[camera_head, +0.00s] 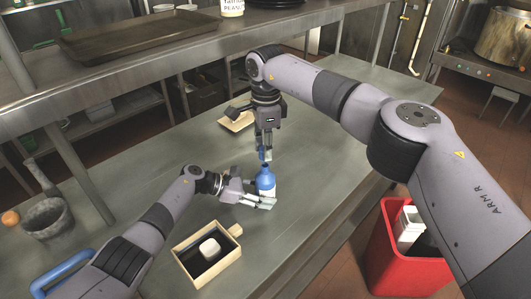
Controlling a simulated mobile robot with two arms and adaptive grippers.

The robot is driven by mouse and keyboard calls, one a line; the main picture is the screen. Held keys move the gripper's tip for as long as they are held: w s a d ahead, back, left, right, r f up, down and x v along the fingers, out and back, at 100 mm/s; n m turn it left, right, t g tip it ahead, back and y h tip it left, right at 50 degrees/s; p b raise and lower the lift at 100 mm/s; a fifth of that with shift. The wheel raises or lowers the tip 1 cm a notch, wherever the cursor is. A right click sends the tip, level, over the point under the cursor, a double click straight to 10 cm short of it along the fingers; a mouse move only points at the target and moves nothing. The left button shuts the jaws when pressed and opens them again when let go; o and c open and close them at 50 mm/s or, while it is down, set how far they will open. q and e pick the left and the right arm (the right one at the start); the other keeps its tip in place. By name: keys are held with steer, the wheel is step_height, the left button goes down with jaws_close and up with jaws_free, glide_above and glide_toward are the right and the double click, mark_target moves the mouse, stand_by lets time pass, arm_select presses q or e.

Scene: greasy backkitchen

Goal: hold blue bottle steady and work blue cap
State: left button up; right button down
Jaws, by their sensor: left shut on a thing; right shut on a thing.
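The blue bottle (266,183) stands upright on the steel table (180,143), with a pale lower part. My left gripper (262,200) comes in from the left and is shut around the bottle's lower body. My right gripper (265,157) points straight down from above and is shut on the blue cap (264,155) at the bottle's top. The fingers hide most of the cap, and I cannot tell whether it still touches the bottle neck.
A wooden box (187,268) with a white block in it is near the table's front edge. A small wooden tray (236,122) lies behind my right gripper. A stone mortar (47,217) is at left. A red bin (402,273) stands right of the table. A shelf (150,65) overhangs the back.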

arm_select(q)
steer(key=shift+f, duration=0.1)
arm_select(e)
steer(key=shift+r, duration=0.45)
steer(key=shift+r, duration=0.1)
steer(key=shift+r, duration=2.4)
steer(key=s+d+r, duration=0.1)
steer(key=d+r, duration=0.4)
steer(key=r, duration=0.1)
steer(key=shift+s+d, duration=0.3)
steer(key=shift+d, duration=0.1)
